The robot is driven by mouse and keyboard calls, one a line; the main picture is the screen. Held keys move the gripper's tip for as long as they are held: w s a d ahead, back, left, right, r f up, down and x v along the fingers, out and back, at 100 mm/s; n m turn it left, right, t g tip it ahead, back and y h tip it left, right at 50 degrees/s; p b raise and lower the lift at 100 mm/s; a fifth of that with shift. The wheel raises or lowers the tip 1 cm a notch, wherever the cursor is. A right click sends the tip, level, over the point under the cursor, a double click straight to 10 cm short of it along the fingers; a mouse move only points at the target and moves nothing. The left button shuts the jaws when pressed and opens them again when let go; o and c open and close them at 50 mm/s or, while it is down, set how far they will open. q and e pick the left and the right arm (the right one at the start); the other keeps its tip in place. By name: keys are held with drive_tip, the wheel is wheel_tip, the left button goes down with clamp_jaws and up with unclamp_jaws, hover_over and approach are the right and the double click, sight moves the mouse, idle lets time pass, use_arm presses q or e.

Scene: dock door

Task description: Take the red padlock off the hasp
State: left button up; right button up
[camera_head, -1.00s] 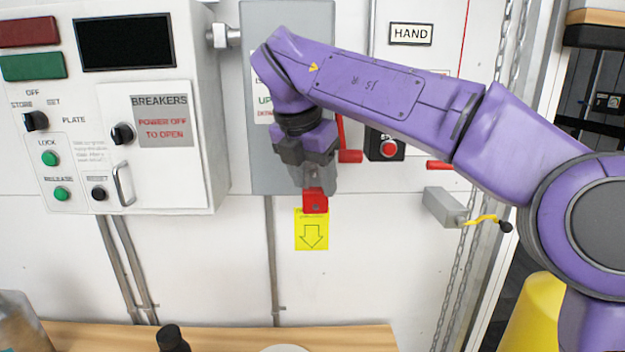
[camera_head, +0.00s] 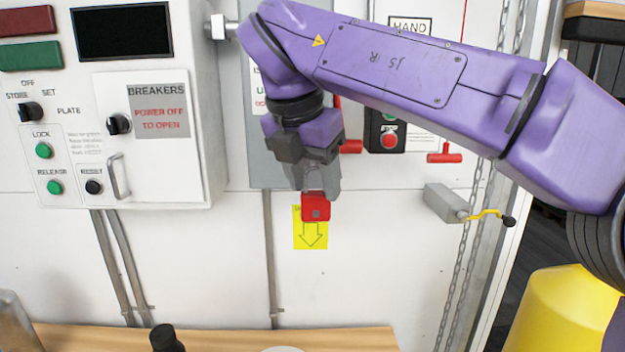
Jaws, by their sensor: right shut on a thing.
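The red padlock (camera_head: 316,207) is in the head view, a little right of centre, in front of a yellow arrow label (camera_head: 311,236) on the white wall. My right gripper (camera_head: 317,188) points down and is shut on the padlock's upper part. The padlock's shackle is hidden by the gripper. The hasp cannot be made out; my arm covers much of the grey box (camera_head: 262,155) behind it. I cannot tell whether padlock and hasp touch. My left gripper is not in view.
A white breaker cabinet (camera_head: 190,185) with knobs and a handle stands at left. A wooden bench top (camera_head: 235,340) runs along the bottom, with a dark bottle top (camera_head: 166,339) in front. A crank box (camera_head: 443,202) and a yellow object (camera_head: 545,305) are at right.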

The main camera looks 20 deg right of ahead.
sight(315, 191)
drive_tip(key=shift+s+a+b, duration=0.25)
drive_tip(key=shift+s+b, duration=0.1)
drive_tip(key=shift+s, duration=0.45)
drive_tip(key=shift+s+a+b, duration=0.2)
drive_tip(key=shift+s+b, duration=0.1)
drive_tip(key=shift+s, duration=0.55)
drive_tip(key=shift+s+a+b, duration=0.25)
drive_tip(key=shift+s+b, duration=0.1)
drive_tip(key=shift+s, duration=0.45)
drive_tip(key=shift+w, duration=0.1)
